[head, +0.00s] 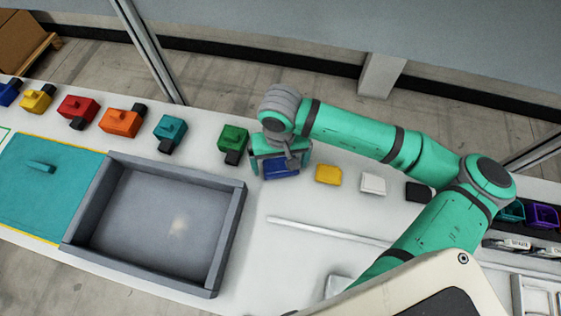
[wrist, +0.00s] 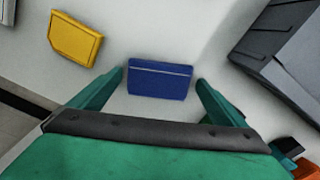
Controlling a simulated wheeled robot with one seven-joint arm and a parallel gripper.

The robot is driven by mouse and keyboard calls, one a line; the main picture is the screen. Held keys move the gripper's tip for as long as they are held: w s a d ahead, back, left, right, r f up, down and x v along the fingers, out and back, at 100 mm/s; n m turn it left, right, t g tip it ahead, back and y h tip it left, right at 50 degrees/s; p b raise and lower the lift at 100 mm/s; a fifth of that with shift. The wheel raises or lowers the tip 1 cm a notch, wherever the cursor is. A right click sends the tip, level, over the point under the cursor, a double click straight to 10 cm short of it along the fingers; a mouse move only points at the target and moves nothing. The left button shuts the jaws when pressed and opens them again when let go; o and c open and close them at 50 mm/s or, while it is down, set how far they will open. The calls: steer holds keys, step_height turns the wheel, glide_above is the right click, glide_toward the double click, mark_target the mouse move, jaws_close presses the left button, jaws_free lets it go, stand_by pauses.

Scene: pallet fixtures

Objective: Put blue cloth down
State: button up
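The blue cloth (head: 281,170) is a small flat folded rectangle by the white table's far side, partly hidden by my gripper in the head view. In the wrist view the blue cloth (wrist: 160,80) appears flat against the white table top. My gripper (head: 281,158) is above it, pointing down. In the wrist view my gripper (wrist: 160,79) is open, with one green finger on each side of the cloth and a clear gap between each finger and the cloth.
A yellow cloth (head: 328,174), a white cloth (head: 373,184) and a black cloth (head: 418,192) lie in a row to the right. A grey open tray (head: 229,240) stands to the left. A green block (head: 232,138) is close by on the left. White table is clear in front.

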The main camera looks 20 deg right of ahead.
mark_target(280, 165)
step_height(280, 165, up, 12)
steer(key=shift+r, duration=0.15)
stand_by(0.5)
steer(key=shift+w, duration=0.1)
stand_by(0.4)
